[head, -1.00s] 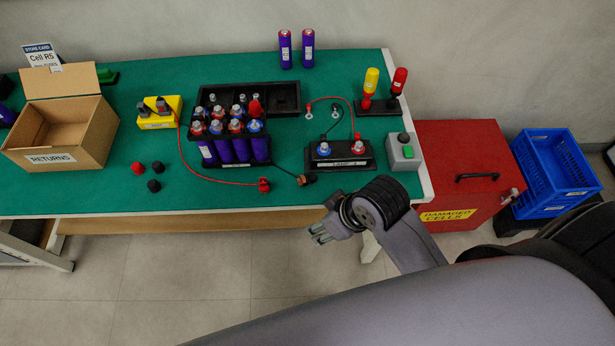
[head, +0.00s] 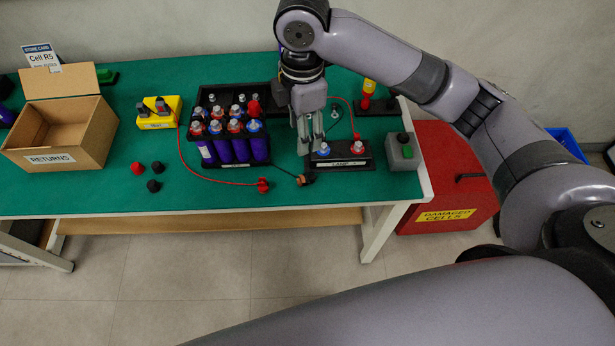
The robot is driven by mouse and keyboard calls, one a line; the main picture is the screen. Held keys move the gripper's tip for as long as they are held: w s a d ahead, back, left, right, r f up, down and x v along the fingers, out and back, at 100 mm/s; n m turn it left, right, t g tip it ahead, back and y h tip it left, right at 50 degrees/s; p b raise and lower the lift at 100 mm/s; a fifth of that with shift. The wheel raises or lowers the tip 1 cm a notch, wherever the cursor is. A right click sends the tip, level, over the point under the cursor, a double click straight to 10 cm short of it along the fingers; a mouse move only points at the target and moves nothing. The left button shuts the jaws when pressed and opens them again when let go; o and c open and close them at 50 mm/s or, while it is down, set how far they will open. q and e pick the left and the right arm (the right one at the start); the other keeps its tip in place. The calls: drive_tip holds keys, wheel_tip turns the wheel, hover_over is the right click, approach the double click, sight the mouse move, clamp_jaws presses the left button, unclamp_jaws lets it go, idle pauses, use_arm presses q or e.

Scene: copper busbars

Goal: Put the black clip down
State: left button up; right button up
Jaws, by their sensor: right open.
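My left gripper is not in view.
The block of purple cells (head: 231,151) stands left of my gripper. The returns carton (head: 52,159), yellow meter (head: 158,118) and several loose caps (head: 153,186) are left. The bench front is mostly clear.

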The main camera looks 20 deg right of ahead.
hover_over(307, 176)
drive_tip(key=f, duration=1.1)
drive_tip(key=shift+w+a+f, duration=0.1)
drive_tip(key=shift+a+f, duration=0.05)
drive_tip(key=shift+a, duration=0.05)
drive_tip(key=shift+d+f, duration=0.15)
drive_tip(key=shift+f, duration=1.25)
drive_tip(key=shift+d+f, duration=0.1)
drive_tip(key=shift+f, duration=1.25)
drive_tip(key=c, duration=1)
drive_tip(key=shift+r, duration=0.1)
wheel_tip(307, 176, up, 20)
drive_tip(key=s+d+f+m, duration=0.1)
drive_tip(key=s+m, duration=0.3)
drive_tip(key=m, duration=0.5)
drive_tip(key=s+d+f+m, duration=0.2)
drive_tip(key=s+d+m, duration=0.1)
drive_tip(key=m, duration=0.6)
drive_tip(key=shift+s+d+f+m+p, duration=0.2)
drive_tip(key=shift+s+d+m+p, duration=0.2)
drive_tip(key=shift+s, duration=0.3)
